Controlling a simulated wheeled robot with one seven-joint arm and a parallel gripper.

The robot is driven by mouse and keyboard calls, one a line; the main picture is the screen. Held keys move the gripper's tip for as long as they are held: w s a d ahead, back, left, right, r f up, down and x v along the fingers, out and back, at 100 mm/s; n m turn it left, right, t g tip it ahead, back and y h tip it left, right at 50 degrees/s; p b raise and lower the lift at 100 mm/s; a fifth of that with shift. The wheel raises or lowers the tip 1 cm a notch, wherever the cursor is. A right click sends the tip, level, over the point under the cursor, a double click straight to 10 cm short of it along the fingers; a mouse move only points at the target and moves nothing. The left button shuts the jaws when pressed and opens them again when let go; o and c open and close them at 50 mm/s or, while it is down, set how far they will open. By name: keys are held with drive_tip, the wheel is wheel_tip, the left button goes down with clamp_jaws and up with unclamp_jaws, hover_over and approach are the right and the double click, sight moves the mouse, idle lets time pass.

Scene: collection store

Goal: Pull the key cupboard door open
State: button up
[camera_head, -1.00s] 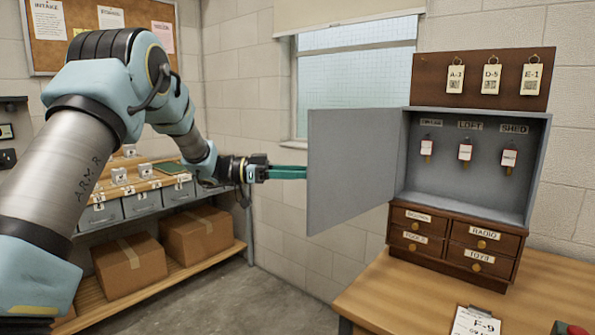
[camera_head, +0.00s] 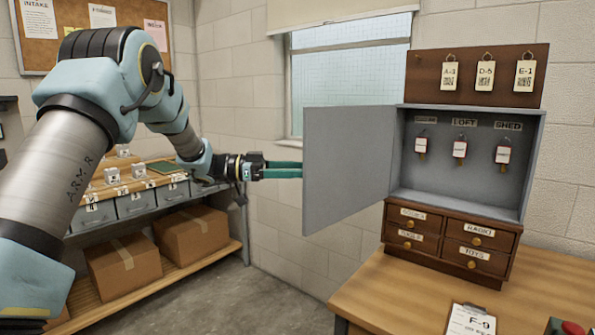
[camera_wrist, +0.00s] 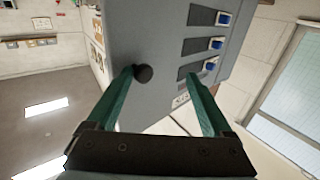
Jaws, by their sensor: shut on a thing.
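The key cupboard (camera_head: 470,188) is a grey box above small wooden drawers on a table. Its grey door (camera_head: 347,165) stands wide open to the left, so the inside shows. My gripper (camera_head: 298,169) reaches in from the left to the door's free edge, with its green fingertips partly hidden behind the panel. In the wrist view the grey door (camera_wrist: 120,32) fills the middle, and a dark round knob (camera_wrist: 143,73) sits between the fingers, against the left fingertip. My gripper is shut on the knob, though the exact contact is hard to see.
A clipboard (camera_head: 470,320) and a red button (camera_head: 572,328) are on the wooden table (camera_head: 400,290). A shelf with cardboard boxes (camera_head: 125,268) stands at left. The floor between is clear.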

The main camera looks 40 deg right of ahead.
drive_tip(key=b+v, duration=0.2)
drive_tip(key=v, duration=0.8)
drive_tip(key=shift+a, duration=0.1)
